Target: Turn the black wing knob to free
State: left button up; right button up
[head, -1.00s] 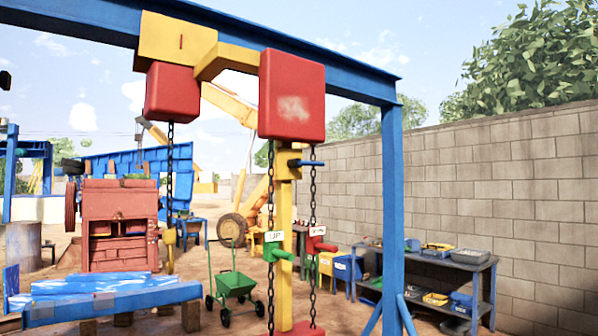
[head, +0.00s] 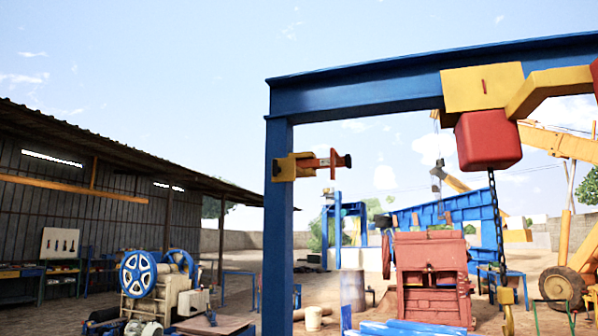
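I cannot make out a black wing knob for certain in the head view. A yellow bracket (head: 284,168) is fixed to the blue left post (head: 278,230) of the gantry. A red-orange arm (head: 318,163) sticks out from it to the right. A small darker part shows near the end of this arm, too small to tell its shape. Neither of my grippers is in view.
The blue gantry beam (head: 390,85) carries a yellow trolley (head: 482,88) and a red hoist block (head: 488,140) with a hanging chain. A red crusher body (head: 430,278) stands behind. A machine with blue wheels (head: 139,274) stands left, before a dark shed (head: 90,215).

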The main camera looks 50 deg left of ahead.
aim_at(275, 169)
jog(key=u, duration=1.7)
